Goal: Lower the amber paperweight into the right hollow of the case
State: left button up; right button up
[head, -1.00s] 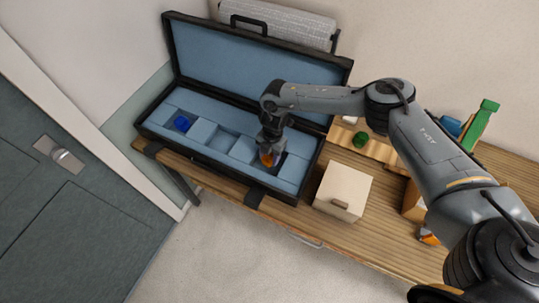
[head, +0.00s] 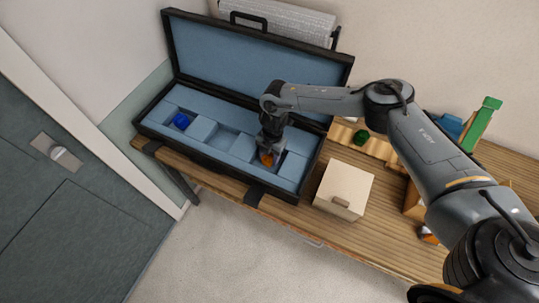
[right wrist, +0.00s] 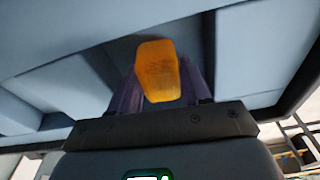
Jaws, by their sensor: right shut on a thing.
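The amber paperweight (head: 266,160) is between the fingers of my right gripper (head: 269,153), which is shut on it. In the right wrist view the paperweight (right wrist: 158,70) is a faceted orange block between the two fingers of the gripper (right wrist: 158,85). The open case (head: 225,175) has a black shell and blue lining. The gripper and paperweight are over its right hollow (head: 286,167), at or within its opening. I cannot tell whether the paperweight touches the bottom. My left gripper is not in view.
A blue piece (head: 181,121) sits in the case's left hollow, and the middle hollow (head: 221,138) looks empty. A cream box (head: 343,188) stands right of the case. A green object (head: 361,137) and a green-topped item (head: 483,123) are farther right. The case lid (head: 245,65) stands open behind.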

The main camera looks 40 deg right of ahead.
jog(key=shift+f, duration=0.1)
jog(key=o, duration=1.3)
